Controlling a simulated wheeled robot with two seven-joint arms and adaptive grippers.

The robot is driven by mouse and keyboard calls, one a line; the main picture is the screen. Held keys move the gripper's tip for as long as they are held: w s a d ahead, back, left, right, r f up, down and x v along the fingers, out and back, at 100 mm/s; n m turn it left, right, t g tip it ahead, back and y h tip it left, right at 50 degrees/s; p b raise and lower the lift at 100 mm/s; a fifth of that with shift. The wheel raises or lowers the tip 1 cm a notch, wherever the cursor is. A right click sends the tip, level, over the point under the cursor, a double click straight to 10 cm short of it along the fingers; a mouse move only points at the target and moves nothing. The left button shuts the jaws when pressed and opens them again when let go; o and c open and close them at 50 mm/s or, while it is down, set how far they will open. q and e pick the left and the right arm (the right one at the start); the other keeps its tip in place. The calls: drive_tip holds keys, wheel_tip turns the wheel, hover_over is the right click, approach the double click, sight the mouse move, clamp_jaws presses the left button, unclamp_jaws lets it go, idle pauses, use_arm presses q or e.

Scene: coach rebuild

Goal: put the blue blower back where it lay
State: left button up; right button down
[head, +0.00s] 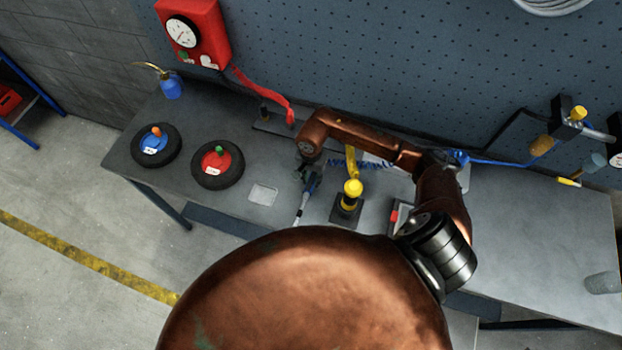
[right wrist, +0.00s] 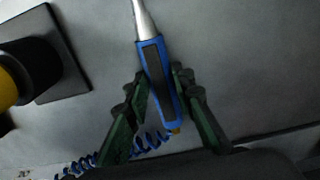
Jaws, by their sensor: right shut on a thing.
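The blue blower (head: 311,184) has a blue body with a dark grey panel and a thin silver nozzle that points toward the near edge of the bench. My right gripper (head: 306,172) is shut on the blower's body. The right wrist view shows its green-black fingers (right wrist: 163,84) on both sides of the blower (right wrist: 158,82). A coiled blue hose (right wrist: 150,140) shows behind the blower's rear end. I cannot tell whether the blower touches the bench (head: 250,220) or hangs just above it. My left gripper is not in view.
A yellow-topped post on a dark square base (head: 352,188) stands just right of the blower. A light square plate (head: 263,194) lies to its left. Two wheels, blue-hubbed (head: 154,145) and red-hubbed (head: 217,164), lie farther left. A pegboard wall (head: 370,70) rises behind.

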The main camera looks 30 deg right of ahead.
drive_tip(key=shift+s+f+b, duration=0.15)
drive_tip(key=shift+f+b, duration=0.05)
drive_tip(key=shift+b, duration=0.2)
idle(0.9)
drive_tip(key=c, duration=1.6)
unclamp_jaws()
wheel_tip(320, 180, up, 12)
drive_tip(key=shift+r, duration=0.1)
